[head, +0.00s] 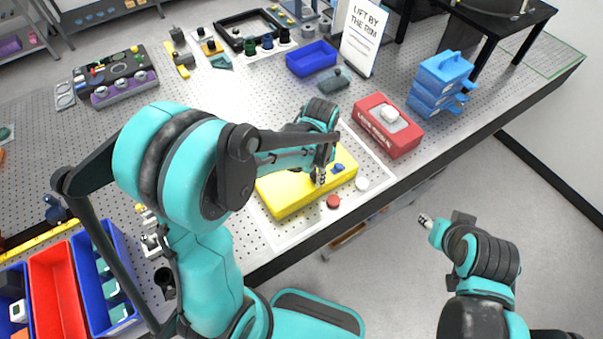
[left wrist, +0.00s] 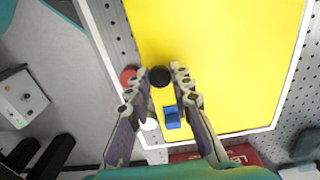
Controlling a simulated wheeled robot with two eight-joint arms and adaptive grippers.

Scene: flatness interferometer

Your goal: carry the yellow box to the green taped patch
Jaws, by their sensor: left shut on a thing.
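The yellow box (head: 288,194) lies inside a white taped outline near the table's front edge. It fills much of the left wrist view (left wrist: 215,60), with a black knob (left wrist: 160,76) and a blue knob (left wrist: 172,117) on top. My left gripper (head: 320,177) is over the box, its fingers on either side of the black knob and shut on it. In the head view the fingers and my arm hide part of the box. The green taped patch (head: 545,58) is at the table's far right end. My right gripper (head: 426,220) is off the table, over the floor; its fingers are too small to judge.
A red box (head: 388,128), stacked blue bins (head: 440,80) and a white sign (head: 363,38) stand between the yellow box and the patch. A black stand (head: 498,22) is beside the patch. A red disc (head: 333,201) and a white disc (head: 362,184) lie by the box.

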